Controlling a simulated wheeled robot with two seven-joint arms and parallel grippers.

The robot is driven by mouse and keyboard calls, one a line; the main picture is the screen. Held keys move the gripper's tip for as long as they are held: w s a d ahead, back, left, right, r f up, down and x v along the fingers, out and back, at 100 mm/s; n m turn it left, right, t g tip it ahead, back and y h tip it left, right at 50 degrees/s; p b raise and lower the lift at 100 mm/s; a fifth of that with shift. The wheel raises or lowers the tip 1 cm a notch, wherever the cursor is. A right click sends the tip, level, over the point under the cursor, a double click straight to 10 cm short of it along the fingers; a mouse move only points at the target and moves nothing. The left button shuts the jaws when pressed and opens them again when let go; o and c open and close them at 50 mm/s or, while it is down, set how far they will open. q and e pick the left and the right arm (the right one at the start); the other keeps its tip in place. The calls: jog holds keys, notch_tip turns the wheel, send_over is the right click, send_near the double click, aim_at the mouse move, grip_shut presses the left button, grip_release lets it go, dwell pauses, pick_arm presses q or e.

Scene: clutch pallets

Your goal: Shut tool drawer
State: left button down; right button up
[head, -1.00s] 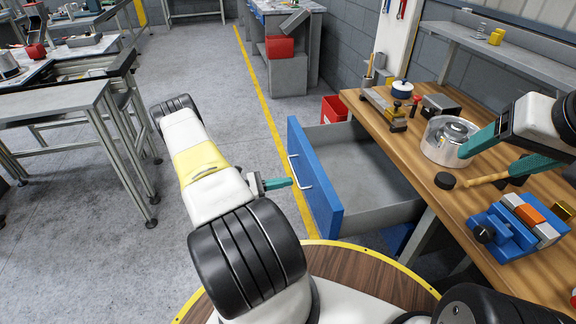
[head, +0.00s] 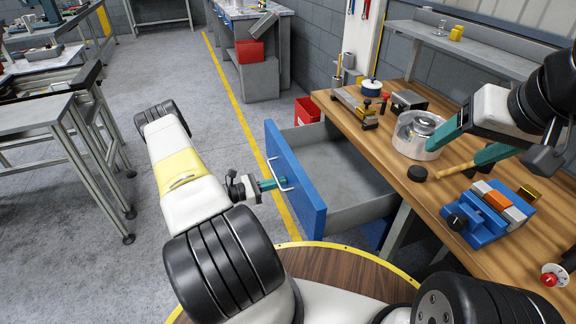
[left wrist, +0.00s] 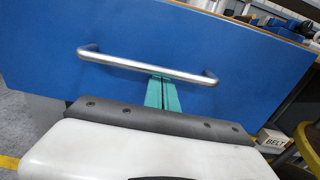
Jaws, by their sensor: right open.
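The blue-fronted tool drawer (head: 296,178) stands open from the wooden workbench, its grey inside (head: 345,165) showing empty. Its silver bar handle (head: 279,174) also shows in the left wrist view (left wrist: 130,61). My left gripper (head: 277,183) is at the drawer front by the handle. In the left wrist view its teal fingers (left wrist: 161,82) lie together, tips just under the bar near its right part; I cannot tell whether they touch the front.
A red bin (head: 307,111) stands on the floor behind the drawer.

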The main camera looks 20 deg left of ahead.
pick_arm(q)
jog(key=x, duration=2.9)
jog(key=shift+w+d+r, duration=0.1)
jog(key=shift+w+d, duration=0.1)
jog(key=shift+d, duration=0.05)
jog(key=shift+w+r, duration=0.1)
